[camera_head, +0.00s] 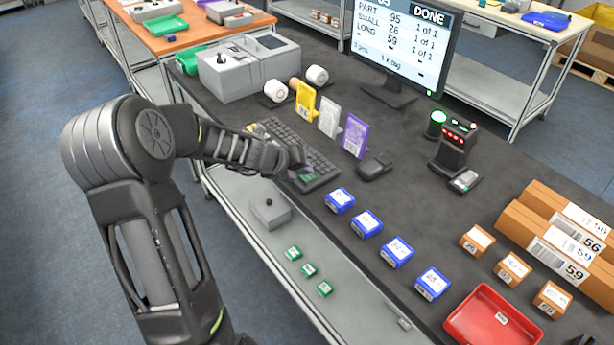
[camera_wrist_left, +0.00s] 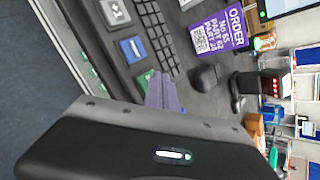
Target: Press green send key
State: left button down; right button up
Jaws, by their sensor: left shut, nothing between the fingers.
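The green key (camera_head: 307,178) shows at the near end of the dark keyboard (camera_head: 320,160) in the head view, just below my left fingertips. My left gripper (camera_head: 299,166) is shut and empty, low over that end of the keyboard. In the left wrist view, the shut fingers (camera_wrist_left: 163,92) overlap part of the green key (camera_wrist_left: 146,78), next to a blue key (camera_wrist_left: 133,49) and a grey key (camera_wrist_left: 115,12). I cannot tell whether the fingertips touch the key. My right gripper is not in view.
A monitor (camera_head: 405,45) reads DONE. Yellow, white and purple cards (camera_head: 355,135) stand behind the keyboard, near a dark mouse (camera_head: 374,167). A scanner (camera_head: 453,148) stands farther right. Blue boxes (camera_head: 367,224) line the table's front edge; a red tray (camera_head: 492,318) sits at the near right.

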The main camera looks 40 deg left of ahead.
aim_at(305, 178)
pick_arm(q)
jog(key=shift+f, duration=0.4)
dwell(0.5)
jog(key=shift+r+p, duration=0.7)
jog(key=shift+r, duration=0.15)
notch_tip(305, 178, up, 5)
jog(key=p, duration=0.5)
dwell(0.8)
